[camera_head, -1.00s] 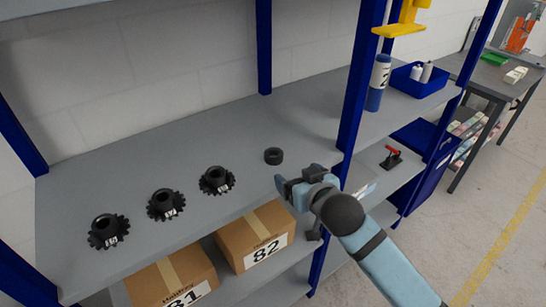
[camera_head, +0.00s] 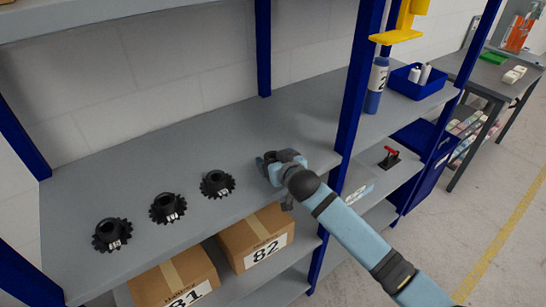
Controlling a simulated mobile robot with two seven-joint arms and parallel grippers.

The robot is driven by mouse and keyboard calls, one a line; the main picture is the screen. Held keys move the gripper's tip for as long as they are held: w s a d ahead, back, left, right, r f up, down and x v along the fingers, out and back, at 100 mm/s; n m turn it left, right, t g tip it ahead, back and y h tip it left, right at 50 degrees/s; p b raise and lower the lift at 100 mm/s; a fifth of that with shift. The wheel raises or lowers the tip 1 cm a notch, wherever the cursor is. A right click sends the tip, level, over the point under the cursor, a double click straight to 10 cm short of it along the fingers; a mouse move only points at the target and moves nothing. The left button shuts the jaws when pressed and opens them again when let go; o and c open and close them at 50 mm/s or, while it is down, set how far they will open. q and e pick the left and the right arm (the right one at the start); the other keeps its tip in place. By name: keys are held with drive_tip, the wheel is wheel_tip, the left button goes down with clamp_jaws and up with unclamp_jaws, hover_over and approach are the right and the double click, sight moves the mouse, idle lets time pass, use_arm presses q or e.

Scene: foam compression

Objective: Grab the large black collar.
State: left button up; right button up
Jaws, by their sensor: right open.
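My right gripper (camera_head: 265,164) is over the shelf board, at the spot where the black collar, a small black ring, lay earlier. The collar cannot be told apart now; the gripper and its wrist cover that spot. The right gripper is open, and its fingers point left and down towards the board. I cannot tell whether the fingers are around the collar or touch it. My left gripper is not in view.
Three black toothed gears with hubs stand in a row on the grey shelf board (camera_head: 130,180): left (camera_head: 112,235), middle (camera_head: 167,208), right (camera_head: 217,184), nearest my gripper. A blue upright (camera_head: 353,110) stands close right of my arm. Cardboard boxes (camera_head: 256,238) sit below.

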drive_tip(key=shift+w+a, duration=0.15)
drive_tip(key=shift+w, duration=0.1)
drive_tip(key=c, duration=1)
